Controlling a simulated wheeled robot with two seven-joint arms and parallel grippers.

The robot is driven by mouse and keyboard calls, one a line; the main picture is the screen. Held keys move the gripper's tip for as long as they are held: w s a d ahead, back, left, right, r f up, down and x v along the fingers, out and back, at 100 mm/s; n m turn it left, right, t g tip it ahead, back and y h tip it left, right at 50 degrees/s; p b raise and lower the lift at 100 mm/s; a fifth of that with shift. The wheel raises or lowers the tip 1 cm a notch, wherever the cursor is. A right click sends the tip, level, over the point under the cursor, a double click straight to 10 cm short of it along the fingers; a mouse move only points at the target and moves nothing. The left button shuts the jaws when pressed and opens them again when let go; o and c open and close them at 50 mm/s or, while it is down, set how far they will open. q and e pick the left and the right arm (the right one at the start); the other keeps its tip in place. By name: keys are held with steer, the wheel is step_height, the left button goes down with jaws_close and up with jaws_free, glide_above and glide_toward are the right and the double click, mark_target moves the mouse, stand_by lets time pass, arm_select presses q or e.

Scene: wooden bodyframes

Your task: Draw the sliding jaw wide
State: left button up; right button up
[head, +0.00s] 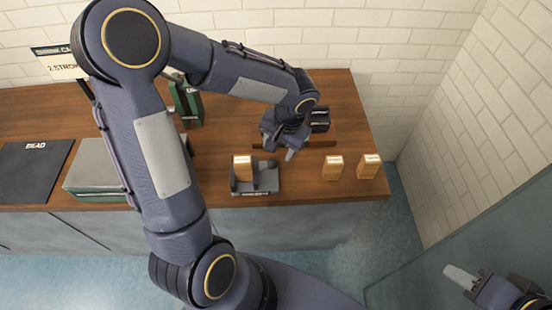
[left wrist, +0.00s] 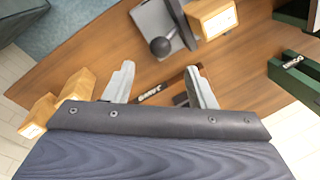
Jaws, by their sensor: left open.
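A grey vise-like fixture (head: 266,187) stands near the bench's front edge, with a wooden block (head: 242,171) in its left side and a dark round knob (head: 271,165). In the left wrist view the fixture (left wrist: 149,20) is at the top, with the knob (left wrist: 160,46) and the block (left wrist: 212,17). I cannot tell how far its jaw is drawn. My left gripper (head: 279,150) is above the bench, behind and right of the fixture; in the left wrist view its fingers (left wrist: 160,88) are apart and empty. My right gripper (head: 468,280) is at the lower right, partly cut off.
Two wooden blocks (head: 332,168) (head: 369,167) stand at the right end of the bench. Dark items (head: 319,120) sit behind my left gripper. A green fixture (head: 190,106), grey box (head: 92,176) and black mat (head: 32,172) lie left.

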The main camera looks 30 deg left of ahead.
mark_target(274, 161)
arm_select(q)
steer(key=f, duration=0.2)
steer(key=a+f, duration=0.1)
steer(key=f, duration=0.4)
steer(key=shift+a+f, duration=0.15)
steer(key=shift+a, duration=0.1)
